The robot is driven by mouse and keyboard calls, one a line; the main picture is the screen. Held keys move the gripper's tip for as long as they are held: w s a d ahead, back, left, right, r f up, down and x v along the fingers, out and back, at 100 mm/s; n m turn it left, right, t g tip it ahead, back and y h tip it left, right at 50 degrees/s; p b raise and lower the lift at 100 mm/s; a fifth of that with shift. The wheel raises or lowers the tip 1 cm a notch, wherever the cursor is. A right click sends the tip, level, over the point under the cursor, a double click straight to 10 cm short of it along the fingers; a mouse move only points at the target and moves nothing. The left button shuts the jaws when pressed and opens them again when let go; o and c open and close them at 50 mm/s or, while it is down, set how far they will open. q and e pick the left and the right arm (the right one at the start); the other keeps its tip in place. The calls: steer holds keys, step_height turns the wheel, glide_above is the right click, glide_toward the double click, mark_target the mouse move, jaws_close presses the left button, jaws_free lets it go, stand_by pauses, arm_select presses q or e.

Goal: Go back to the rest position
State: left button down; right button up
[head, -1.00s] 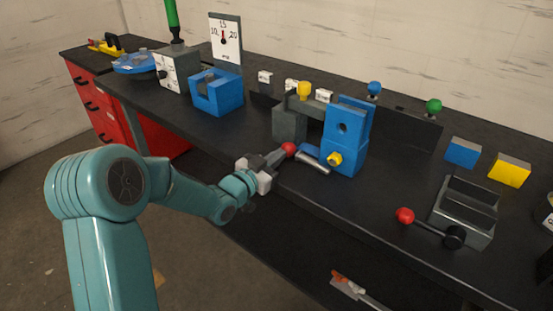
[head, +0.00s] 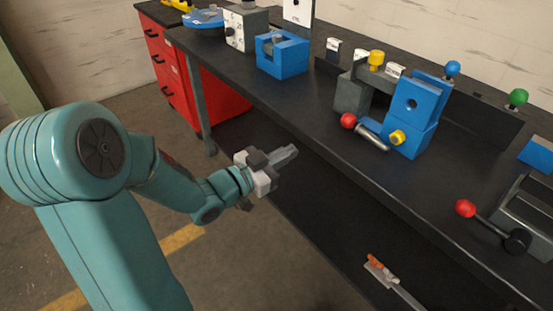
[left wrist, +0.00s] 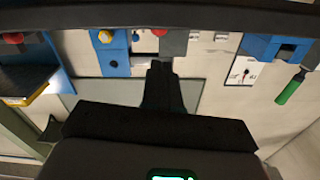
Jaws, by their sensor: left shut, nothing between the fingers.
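My left gripper (head: 287,155) is shut and empty in the head view. It hangs in front of the bench's front edge, left of and clear of the red knob (head: 348,120). In the left wrist view its dark fingers (left wrist: 162,88) are together, with nothing seen between them. My right gripper is in neither view.
The black bench top (head: 330,165) carries a blue block with a yellow knob (head: 397,137), a blue cradle (head: 282,58) and a lever with a red ball (head: 465,208). A red drawer cabinet (head: 165,55) stands at the far left. The floor in front is open.

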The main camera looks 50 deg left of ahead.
arm_select(q)
steer(key=s+b, duration=0.2)
steer(key=shift+s+a, duration=0.1)
steer(key=shift+s, duration=0.3)
